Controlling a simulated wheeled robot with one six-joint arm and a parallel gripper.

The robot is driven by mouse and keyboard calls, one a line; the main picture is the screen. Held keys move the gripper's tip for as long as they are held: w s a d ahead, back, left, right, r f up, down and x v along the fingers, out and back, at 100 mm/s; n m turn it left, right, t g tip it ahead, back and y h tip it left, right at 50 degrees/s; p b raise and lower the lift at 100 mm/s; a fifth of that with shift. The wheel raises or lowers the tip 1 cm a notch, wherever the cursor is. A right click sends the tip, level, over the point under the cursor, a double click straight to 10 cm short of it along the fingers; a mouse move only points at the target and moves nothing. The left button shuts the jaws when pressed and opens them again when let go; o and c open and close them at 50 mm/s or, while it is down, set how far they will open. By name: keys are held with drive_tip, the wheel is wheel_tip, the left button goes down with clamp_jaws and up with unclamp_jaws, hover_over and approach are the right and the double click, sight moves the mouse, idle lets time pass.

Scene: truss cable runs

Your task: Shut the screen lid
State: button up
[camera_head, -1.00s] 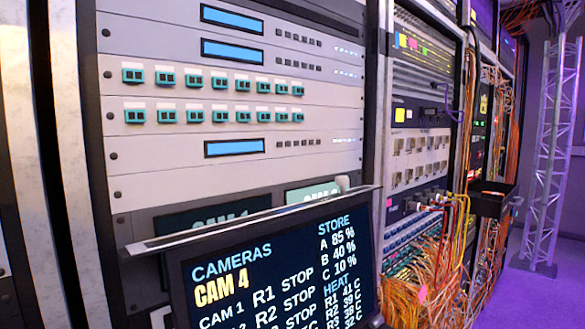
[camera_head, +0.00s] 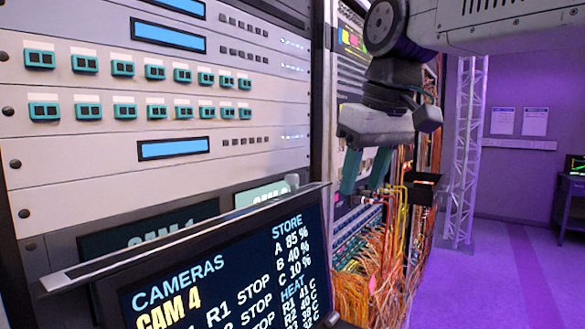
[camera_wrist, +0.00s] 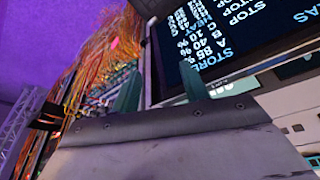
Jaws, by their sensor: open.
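The screen lid (camera_head: 235,275) stands open and tilted in front of the rack, its lit face showing white, yellow and blue text. A pale metal strip runs along its top edge, and its lower part is cut off by the frame. My gripper (camera_head: 361,186) points down to the right of the lid's upper right corner, with its two teal fingers apart and nothing between them. In the wrist view the lid (camera_wrist: 235,40) appears upside down beyond the fingers (camera_wrist: 160,88). I cannot tell how far the fingertips are from its edge.
The rack (camera_head: 150,95) with several switches and blue displays fills the left. Orange cables (camera_head: 365,285) hang behind and below my gripper. A black tray (camera_head: 422,188) juts out nearby. A truss post (camera_head: 463,150) stands farther right, with open purple floor (camera_head: 500,290) beyond.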

drive_tip(key=n, duration=0.2)
approach(294, 175)
drive_tip(key=d+f, duration=0.1)
drive_tip(key=f, duration=0.1)
drive_tip(key=y, duration=0.1)
drive_tip(key=shift+t, duration=0.3)
drive_tip(key=x, duration=0.7)
drive_tip(key=shift+w+a+r, duration=0.1)
drive_tip(key=shift+w+a, duration=0.2)
drive_tip(key=shift+w, duration=0.1)
clamp_jaws()
